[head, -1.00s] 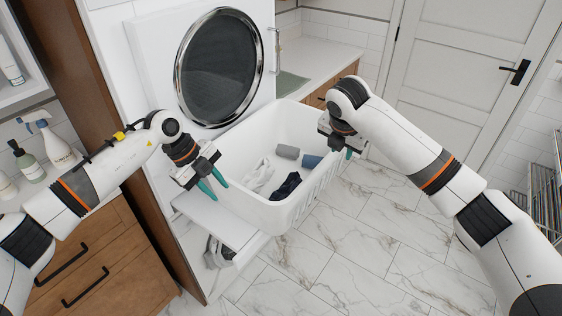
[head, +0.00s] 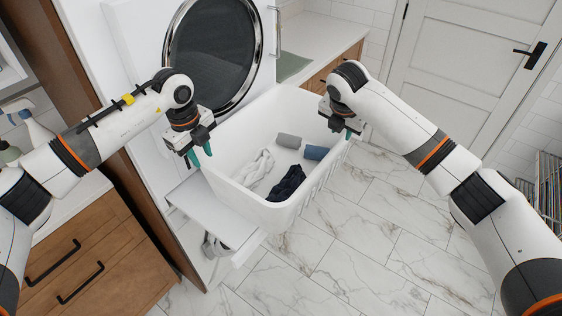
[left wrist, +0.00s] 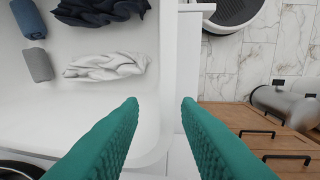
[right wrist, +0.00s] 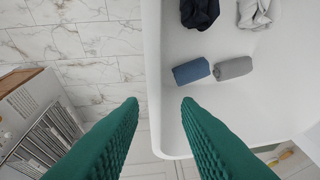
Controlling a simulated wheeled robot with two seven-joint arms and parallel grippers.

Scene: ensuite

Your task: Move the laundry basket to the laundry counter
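The white laundry basket (head: 268,214) stands in the middle of the head view, overlapping a white pull-out shelf (head: 205,205). It holds a white cloth (head: 257,168), a dark cloth (head: 288,183), a grey roll (head: 289,141) and a blue roll (head: 317,153). My left gripper (head: 198,157) is open at the basket's left rim; in the left wrist view the rim lies between and below the fingers (left wrist: 160,102). My right gripper (head: 347,133) is open at the right rim, which shows between its fingers (right wrist: 160,102). The laundry counter (head: 327,45) is behind the basket, with a green mat.
A round dark machine door (head: 213,55) stands behind the basket's left side. A wooden drawer cabinet (head: 90,250) is at the left, a white door (head: 470,80) at the back right. A rack (head: 548,195) stands at the right edge. Marble floor (head: 370,240) is clear in front.

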